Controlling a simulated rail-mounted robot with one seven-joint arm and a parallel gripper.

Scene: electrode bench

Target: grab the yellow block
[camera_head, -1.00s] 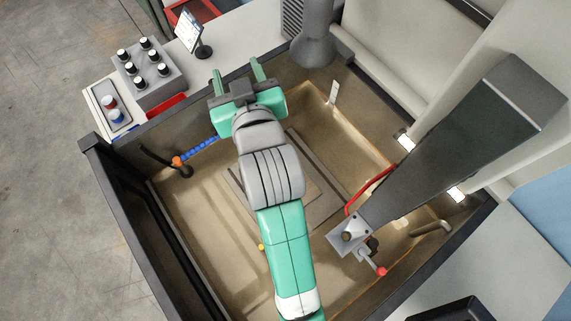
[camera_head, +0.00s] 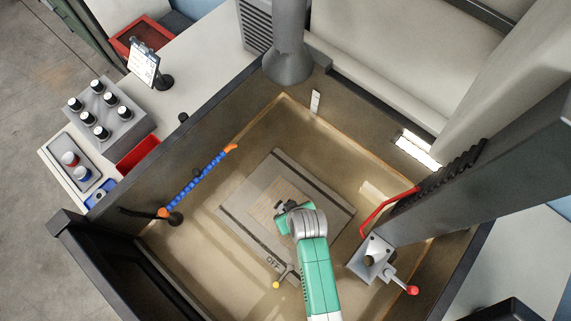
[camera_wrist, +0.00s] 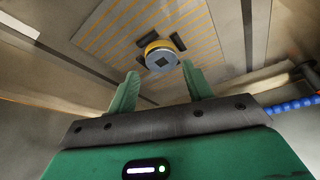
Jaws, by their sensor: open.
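A short round yellow-rimmed piece with a grey face and a square hole (camera_wrist: 161,56) sits on the line-marked plate (camera_wrist: 185,20) in the wrist view. It is the only yellow block-like thing I see there. My gripper (camera_wrist: 159,76) is open, its two green fingers pointing toward the piece, which shows just beyond and between the fingertips, with nothing held. In the head view my gripper (camera_head: 283,207) is over the plate (camera_head: 262,207) on the basin floor, and I cannot make out the yellow piece there.
Basin walls surround the plate. A blue segmented hose (camera_head: 198,182) stands left; a dark slanted column with a red-knobbed lever (camera_head: 412,290) stands right. A small yellow-tipped lever (camera_head: 276,285) is near my arm. Bottles in a grey rack (camera_head: 105,112) stand outside, upper left. The left basin floor is clear.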

